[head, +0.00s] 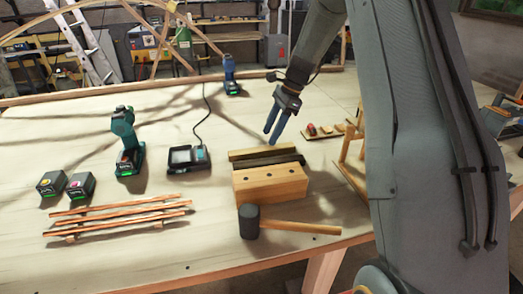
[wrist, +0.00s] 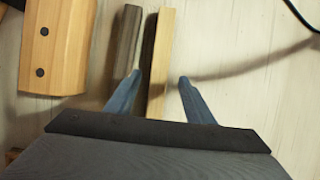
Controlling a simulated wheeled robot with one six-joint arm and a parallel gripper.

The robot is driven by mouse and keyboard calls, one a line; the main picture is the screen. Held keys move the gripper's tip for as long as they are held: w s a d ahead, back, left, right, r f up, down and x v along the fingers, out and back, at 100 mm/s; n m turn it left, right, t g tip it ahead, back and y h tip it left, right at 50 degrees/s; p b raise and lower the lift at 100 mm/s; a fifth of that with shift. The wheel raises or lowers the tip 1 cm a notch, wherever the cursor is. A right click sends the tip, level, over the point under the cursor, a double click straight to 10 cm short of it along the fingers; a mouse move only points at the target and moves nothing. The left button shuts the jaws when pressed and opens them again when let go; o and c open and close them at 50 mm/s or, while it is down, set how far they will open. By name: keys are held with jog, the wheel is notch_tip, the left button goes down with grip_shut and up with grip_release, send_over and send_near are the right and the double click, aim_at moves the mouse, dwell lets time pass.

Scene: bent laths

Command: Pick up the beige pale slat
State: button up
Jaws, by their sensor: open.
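The beige pale slat (head: 258,152) lies behind a dark slat (head: 270,161) and the wooden block with holes in the head view. In the wrist view the beige slat (wrist: 159,62) runs lengthwise between my two finger lines, with the dark slat (wrist: 126,48) close to its left. My gripper (head: 271,135) is open and empty, pointing down just above the slats. In the wrist view my gripper (wrist: 160,78) has a finger on each side of the beige slat; the left finger overlaps the dark slat in the picture. I cannot tell the exact height gap.
The wooden block (head: 270,184) and a mallet (head: 249,221) are in front of the slats. A charger (head: 188,158) with a cable, a drill (head: 126,140) and several orange laths (head: 118,217) are to the left. A wooden frame (head: 352,155) stands to the right.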

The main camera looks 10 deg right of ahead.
aim_at(262, 148)
jog(key=p+x, duration=0.1)
jog(key=x, duration=0.1)
jog(key=p+x, duration=0.1)
jog(key=x, duration=0.2)
jog(key=shift+a+f, duration=0.2)
jog(key=shift+a, duration=0.15)
jog(key=shift+c, duration=0.3)
jog(key=c, duration=1.1)
